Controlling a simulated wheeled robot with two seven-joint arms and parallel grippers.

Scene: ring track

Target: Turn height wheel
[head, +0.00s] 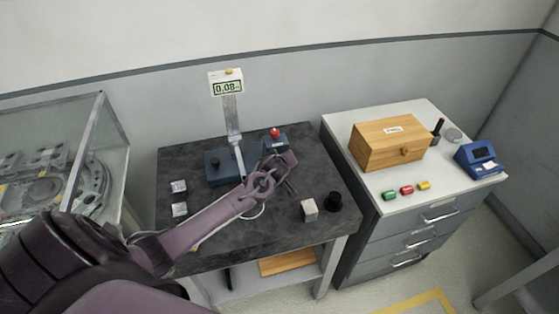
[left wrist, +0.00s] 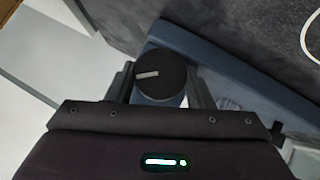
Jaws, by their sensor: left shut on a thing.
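The height wheel is a round black knob (left wrist: 160,75) with a white mark, on the blue base of the gauge; it shows in the left wrist view. In the head view my gripper hides it. My left gripper (head: 285,168) reaches to the right part of the blue base (head: 217,170). In the left wrist view its two fingers stand on either side of the knob, shut on it. The gauge's post carries a display (head: 227,86) reading about 0.08. My right gripper is in neither view.
A red button (head: 275,132) tops the blue base. Two small blocks (head: 179,187) lie at left. A wooden box (head: 390,138) sits on the cabinet. A glass-walled case (head: 60,150) stands at left.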

